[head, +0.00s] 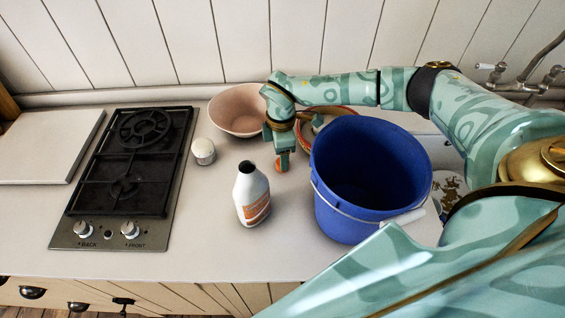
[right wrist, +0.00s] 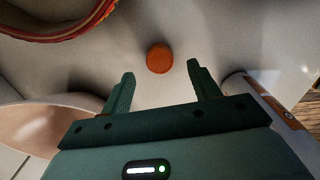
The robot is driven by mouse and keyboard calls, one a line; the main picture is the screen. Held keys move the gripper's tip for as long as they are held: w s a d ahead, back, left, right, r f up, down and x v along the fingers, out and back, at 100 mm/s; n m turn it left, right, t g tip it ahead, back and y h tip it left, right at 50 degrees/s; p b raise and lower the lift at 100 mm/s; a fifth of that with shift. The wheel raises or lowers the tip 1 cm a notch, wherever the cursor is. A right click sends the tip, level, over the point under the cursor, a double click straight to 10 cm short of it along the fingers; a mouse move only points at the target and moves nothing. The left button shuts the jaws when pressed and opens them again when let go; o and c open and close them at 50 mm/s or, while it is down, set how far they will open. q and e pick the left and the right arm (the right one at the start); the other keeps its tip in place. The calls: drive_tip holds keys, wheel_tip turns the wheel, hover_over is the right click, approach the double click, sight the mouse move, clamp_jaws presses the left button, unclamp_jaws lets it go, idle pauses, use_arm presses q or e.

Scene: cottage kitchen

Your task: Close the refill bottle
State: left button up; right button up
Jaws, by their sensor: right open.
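The refill bottle (head: 251,197) stands upright on the counter in the head view. It is white with an orange label, and its dark neck is uncapped. My right gripper (head: 283,160) points down at the counter, behind and to the right of the bottle. In the right wrist view a round orange cap (right wrist: 159,58) lies on the counter, just ahead of the gap between the open fingers (right wrist: 161,72). The fingers hold nothing. Part of the bottle (right wrist: 265,105) shows at the right of that view. My left gripper is not in view.
A blue bucket (head: 335,208) stands right of the bottle. A pink bowl (head: 237,118) and a red-rimmed bowl (head: 345,108) are behind, close to my right arm. A small white-topped container (head: 203,151) and a gas hob (head: 128,165) are at the left. Counter in front of the bottle is clear.

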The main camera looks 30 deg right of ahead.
drive_tip(key=shift+f, duration=1.55)
drive_tip(key=shift+d, duration=0.1)
drive_tip(key=c, duration=1)
drive_tip(key=shift+c, duration=0.2)
wheel_tip(320, 180, up, 10)
drive_tip(key=shift+p, duration=0.45)
